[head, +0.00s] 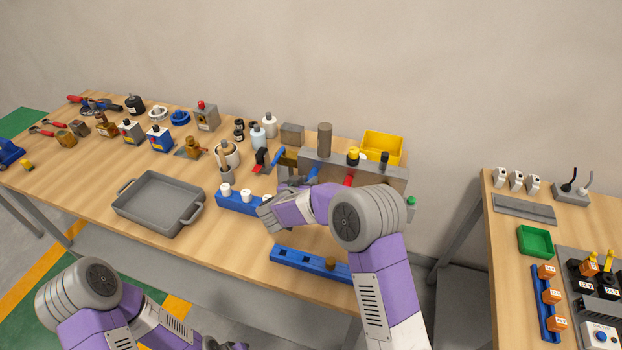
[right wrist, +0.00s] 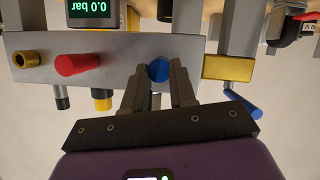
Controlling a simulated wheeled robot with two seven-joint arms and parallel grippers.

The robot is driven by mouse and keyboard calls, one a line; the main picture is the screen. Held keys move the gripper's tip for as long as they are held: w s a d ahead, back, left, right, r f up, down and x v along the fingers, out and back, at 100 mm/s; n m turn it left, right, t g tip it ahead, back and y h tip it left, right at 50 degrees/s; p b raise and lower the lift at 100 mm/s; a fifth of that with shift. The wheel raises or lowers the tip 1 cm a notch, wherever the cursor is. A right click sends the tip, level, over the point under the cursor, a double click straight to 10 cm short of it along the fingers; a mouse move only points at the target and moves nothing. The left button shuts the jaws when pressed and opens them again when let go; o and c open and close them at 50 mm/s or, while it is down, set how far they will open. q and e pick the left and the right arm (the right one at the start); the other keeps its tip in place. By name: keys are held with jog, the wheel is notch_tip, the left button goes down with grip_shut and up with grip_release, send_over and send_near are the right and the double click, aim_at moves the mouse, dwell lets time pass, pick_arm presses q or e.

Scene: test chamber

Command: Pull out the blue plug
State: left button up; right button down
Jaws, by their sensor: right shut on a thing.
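The blue plug (right wrist: 158,70) sits at the front face of a grey metal block (right wrist: 110,62) in the right wrist view. My right gripper (right wrist: 159,78) has one finger on each side of the plug and is shut on it. I cannot tell how deep the plug sits in the block. In the head view the right gripper (head: 305,182) is at the block's front, left of a red plug (head: 348,180), and mostly hides the blue plug. My left gripper (head: 236,346) barely shows at the bottom edge, below the table; its jaws cannot be made out.
The wrist view shows a brass fitting (right wrist: 228,68), a blue lever (right wrist: 244,103) and a pressure display (right wrist: 93,9) near the plug. A blue rack (head: 238,203), another blue rack (head: 300,258) and a grey tray (head: 160,203) stand nearby. Table is clear between tray and front rack.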

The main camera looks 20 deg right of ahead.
jog(key=shift+s+a, duration=0.1)
jog(key=shift+s, duration=0.05)
jog(key=shift+s+a, duration=0.1)
jog(key=shift+s, duration=0.1)
jog(key=shift+s+a+p, duration=0.15)
jog(key=shift+s+p, duration=0.1)
jog(key=shift+p, duration=0.05)
jog(key=shift+s+a, duration=0.1)
dwell(0.6)
jog(key=shift+s+a, duration=0.7)
jog(key=shift+s, duration=0.35)
jog(key=shift+s+a+p, duration=0.25)
jog(key=shift+s+a, duration=0.2)
jog(key=shift+s, duration=0.2)
jog(key=shift+s+a+p, duration=0.25)
jog(key=shift+s+a, duration=0.15)
jog(key=shift+s, duration=0.2)
